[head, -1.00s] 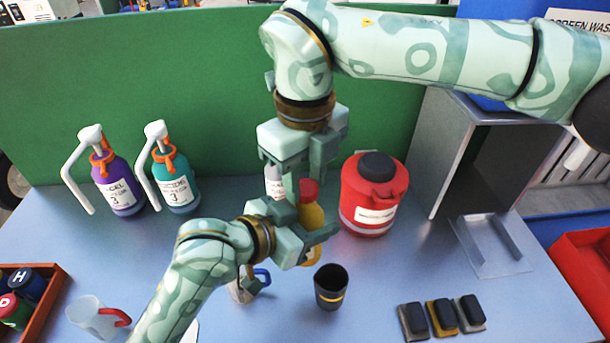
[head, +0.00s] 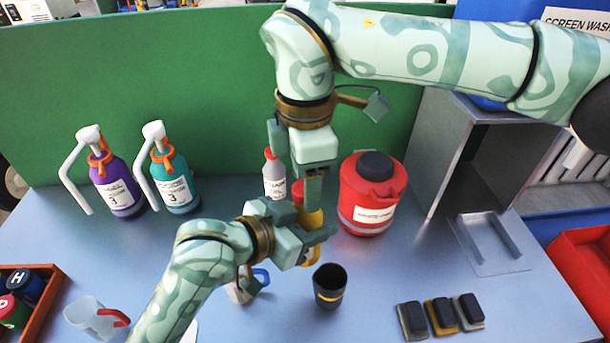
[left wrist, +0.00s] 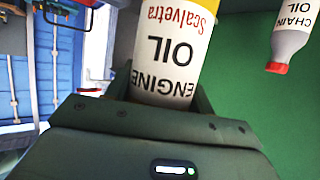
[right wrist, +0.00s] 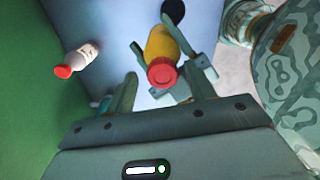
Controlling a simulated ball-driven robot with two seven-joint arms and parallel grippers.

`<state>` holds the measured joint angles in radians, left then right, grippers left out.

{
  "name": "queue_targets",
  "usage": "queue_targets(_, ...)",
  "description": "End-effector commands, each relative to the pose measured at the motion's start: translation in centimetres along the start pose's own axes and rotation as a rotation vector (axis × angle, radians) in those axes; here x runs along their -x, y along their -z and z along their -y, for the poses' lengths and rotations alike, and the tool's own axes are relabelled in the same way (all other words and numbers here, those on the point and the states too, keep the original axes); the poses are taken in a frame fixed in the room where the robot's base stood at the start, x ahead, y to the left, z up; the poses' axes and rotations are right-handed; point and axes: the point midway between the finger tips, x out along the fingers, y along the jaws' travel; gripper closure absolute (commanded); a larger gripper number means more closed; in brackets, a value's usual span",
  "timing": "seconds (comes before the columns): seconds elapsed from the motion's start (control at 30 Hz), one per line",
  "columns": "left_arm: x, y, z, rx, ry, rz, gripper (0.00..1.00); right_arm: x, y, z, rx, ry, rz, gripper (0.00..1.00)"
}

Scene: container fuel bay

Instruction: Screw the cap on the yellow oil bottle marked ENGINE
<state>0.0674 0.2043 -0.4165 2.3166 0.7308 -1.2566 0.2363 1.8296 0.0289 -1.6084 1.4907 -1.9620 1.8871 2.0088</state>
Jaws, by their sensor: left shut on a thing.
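The yellow ENGINE oil bottle (head: 313,218) is upright in my left gripper (head: 312,246), near the middle of the table. Its white label (left wrist: 165,55) fills the space between the left fingers in the left wrist view. A red cap (right wrist: 162,74) sits at the bottle's top; I cannot tell how tight it is. My right gripper (head: 310,188) points down over the cap and partly hides it in the head view. In the right wrist view its fingers stand apart on either side of the cap, not visibly touching it.
A grey CHAIN OIL bottle (head: 274,178) stands just behind. A red container (head: 372,215) is close on the right. A black cup (head: 329,288) and a mug with a blue handle (head: 243,290) stand in front. Pump bottles (head: 118,190) are at the left.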

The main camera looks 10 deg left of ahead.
Motion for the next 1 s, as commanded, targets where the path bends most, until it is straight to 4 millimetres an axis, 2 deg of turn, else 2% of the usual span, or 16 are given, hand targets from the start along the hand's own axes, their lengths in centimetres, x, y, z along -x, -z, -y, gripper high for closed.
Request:
queue_targets(0.27, 0.0, 0.1, 0.1, 0.000, 0.002, -0.002, 1.00, 0.2, 0.0, 0.1, 0.002, 0.002, 0.001, 0.46)
queue_targets(0.63, 0.0, 0.1, 0.1, 0.000, 0.002, -0.002, 1.00, 4.3, 0.1, 0.1, 0.002, 0.002, 0.001, 0.46)
queue_targets(0.87, 0.0, 0.1, 0.1, 0.000, 0.002, -0.002, 1.00, 4.5, 0.1, 0.1, 0.004, 0.004, 0.000, 0.46)
queue_targets(0.9, 0.0, 0.1, 0.1, 0.000, 0.002, -0.002, 1.00, 4.4, 0.1, 0.1, 0.004, 0.004, 0.000, 0.49)
queue_targets(1.0, 0.0, 0.1, 0.1, 0.001, 0.002, -0.002, 1.00, 4.4, 0.4, 0.3, 0.008, 0.014, -0.014, 0.49)
